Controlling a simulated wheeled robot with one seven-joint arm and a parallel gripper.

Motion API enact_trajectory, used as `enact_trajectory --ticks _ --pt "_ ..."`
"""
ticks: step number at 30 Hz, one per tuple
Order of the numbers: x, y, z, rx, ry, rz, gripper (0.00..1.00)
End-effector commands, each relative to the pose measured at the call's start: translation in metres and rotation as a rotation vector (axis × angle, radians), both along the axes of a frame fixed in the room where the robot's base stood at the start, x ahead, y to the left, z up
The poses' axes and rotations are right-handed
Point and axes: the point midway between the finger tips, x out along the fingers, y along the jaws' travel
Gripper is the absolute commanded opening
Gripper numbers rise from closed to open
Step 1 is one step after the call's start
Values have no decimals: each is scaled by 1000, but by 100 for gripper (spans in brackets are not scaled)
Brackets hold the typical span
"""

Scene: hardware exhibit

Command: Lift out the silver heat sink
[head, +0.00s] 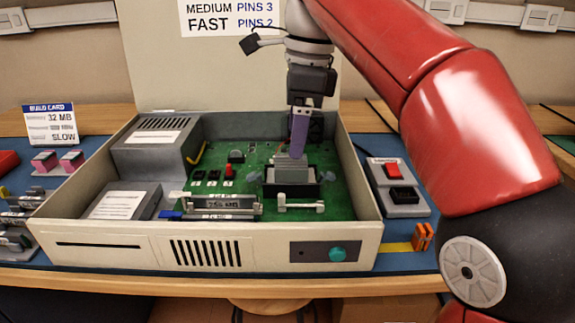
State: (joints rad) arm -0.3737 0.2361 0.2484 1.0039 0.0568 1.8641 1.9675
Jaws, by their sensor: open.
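The silver heat sink (291,175) sits in a dark socket on the green circuit board (245,154), inside the open beige computer case (207,248). My gripper (298,153) points down from above, with its purple-grey finger right at the top of the heat sink. Only one finger shows clearly; the other is hidden behind it or seen edge-on. The jaws are open. I cannot tell whether they straddle the heat sink or touch it.
A power supply box (157,148) and a drive (118,202) fill the case's left side. A memory module (222,203) and a white-ended slot (300,205) lie in front of the heat sink. A switch box (404,205) and orange clip (422,237) stand outside, right.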

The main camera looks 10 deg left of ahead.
Motion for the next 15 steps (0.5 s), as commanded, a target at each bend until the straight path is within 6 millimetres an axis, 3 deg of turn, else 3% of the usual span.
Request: enact_trajectory --ticks 15 --pt "-2 7 -57 0 0 1 73"
